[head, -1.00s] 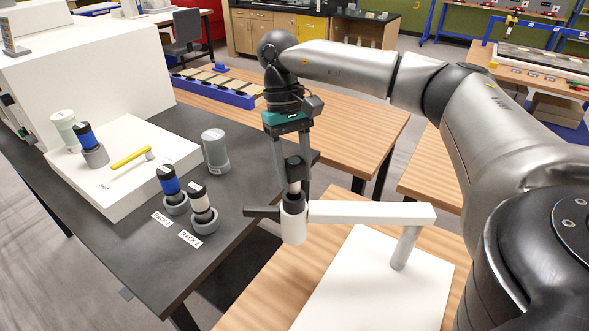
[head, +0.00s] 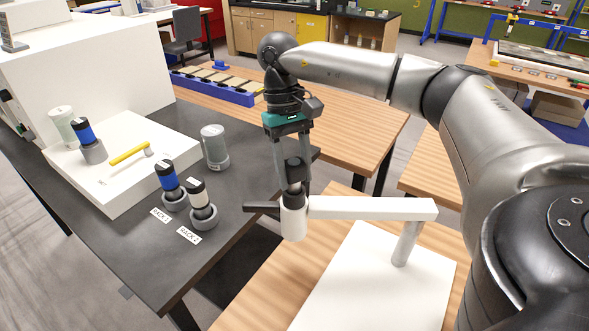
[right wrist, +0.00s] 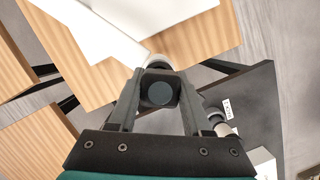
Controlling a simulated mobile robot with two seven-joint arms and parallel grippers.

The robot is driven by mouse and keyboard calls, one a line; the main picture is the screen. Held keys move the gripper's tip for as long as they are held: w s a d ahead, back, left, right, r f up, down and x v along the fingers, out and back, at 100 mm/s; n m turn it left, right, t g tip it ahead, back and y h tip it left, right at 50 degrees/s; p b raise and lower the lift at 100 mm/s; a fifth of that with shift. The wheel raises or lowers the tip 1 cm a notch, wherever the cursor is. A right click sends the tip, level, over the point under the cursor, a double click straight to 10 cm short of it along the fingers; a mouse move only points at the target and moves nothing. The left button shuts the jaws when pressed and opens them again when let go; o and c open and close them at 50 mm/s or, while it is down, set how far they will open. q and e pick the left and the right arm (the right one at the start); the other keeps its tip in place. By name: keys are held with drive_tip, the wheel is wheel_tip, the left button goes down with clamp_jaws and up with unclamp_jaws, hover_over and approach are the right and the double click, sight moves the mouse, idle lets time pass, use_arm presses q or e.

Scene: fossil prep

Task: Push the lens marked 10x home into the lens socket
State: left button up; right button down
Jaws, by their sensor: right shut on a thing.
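My right gripper (head: 294,178) is shut on a dark-topped lens (head: 296,170), directly above the lens socket (head: 293,222), a white upright cylinder at the end of a white arm. The lens is upright and its lower end meets the socket's top; how deep it sits is hidden by the fingers. In the right wrist view the lens (right wrist: 160,93) shows its round dark top between the two fingers (right wrist: 159,100). I cannot read any 10x mark on it. My left gripper is out of view.
A blue-banded lens (head: 168,178) stands in rack 1 and a white-banded lens (head: 198,194) in rack 2. A dark knob (head: 262,207) juts from the socket's left.

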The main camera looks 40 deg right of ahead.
sight(291, 160)
drive_tip(key=shift+f+b, duration=0.75)
drive_tip(key=shift+f, duration=0.25)
drive_tip(key=shift+c, duration=1.3)
unclamp_jaws()
drive_tip(key=v, duration=0.7)
drive_tip(key=p+v, duration=0.4)
drive_tip(key=v, duration=0.4)
drive_tip(key=shift+r, duration=0.15)
